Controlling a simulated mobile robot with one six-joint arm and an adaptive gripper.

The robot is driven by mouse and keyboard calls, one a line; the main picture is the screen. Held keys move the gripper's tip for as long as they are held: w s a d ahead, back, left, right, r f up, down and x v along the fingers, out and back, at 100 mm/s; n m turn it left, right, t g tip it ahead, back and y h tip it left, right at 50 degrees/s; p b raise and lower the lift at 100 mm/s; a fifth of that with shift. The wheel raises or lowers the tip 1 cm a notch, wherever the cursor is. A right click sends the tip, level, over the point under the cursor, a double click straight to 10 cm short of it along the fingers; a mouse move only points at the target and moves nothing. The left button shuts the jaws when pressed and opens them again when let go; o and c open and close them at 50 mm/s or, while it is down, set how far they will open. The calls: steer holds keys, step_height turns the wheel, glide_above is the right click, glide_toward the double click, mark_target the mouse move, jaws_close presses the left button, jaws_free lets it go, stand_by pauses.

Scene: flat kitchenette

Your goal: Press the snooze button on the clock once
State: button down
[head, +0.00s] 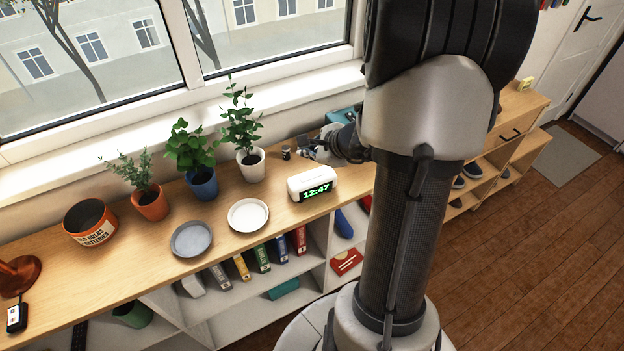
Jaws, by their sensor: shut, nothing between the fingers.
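A white clock (305,180) with green digits reading 12:47 stands upright on the wooden shelf top, just left of my arm. Its top faces up and is bare; I cannot make out the snooze button at this size. My gripper (306,148) is behind the clock, on its window side, pointing left. It is shut and empty, and apart from the clock in the picture. How high it is above the shelf top is hard to tell.
A small dark object (286,153) is just left of my gripper. Potted plants (249,165) stand along the window side. A white saucer (248,228) and a grey saucer (191,252) lie left of the clock.

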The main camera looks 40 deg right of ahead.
mark_target(310, 178)
steer(key=shift+f+b, duration=2.2)
steer(key=shift+f, duration=0.55)
steer(key=shift+f+b, duration=0.45)
steer(key=shift+b, duration=0.2)
steer(key=shift+f, duration=0.3)
steer(key=shift+r, duration=0.15)
steer(key=shift+r+p, duration=0.3)
steer(key=shift+r, duration=0.3)
step_height(310, 178, up, 5)
steer(key=p, duration=0.4)
steer(key=shift+r, duration=0.1)
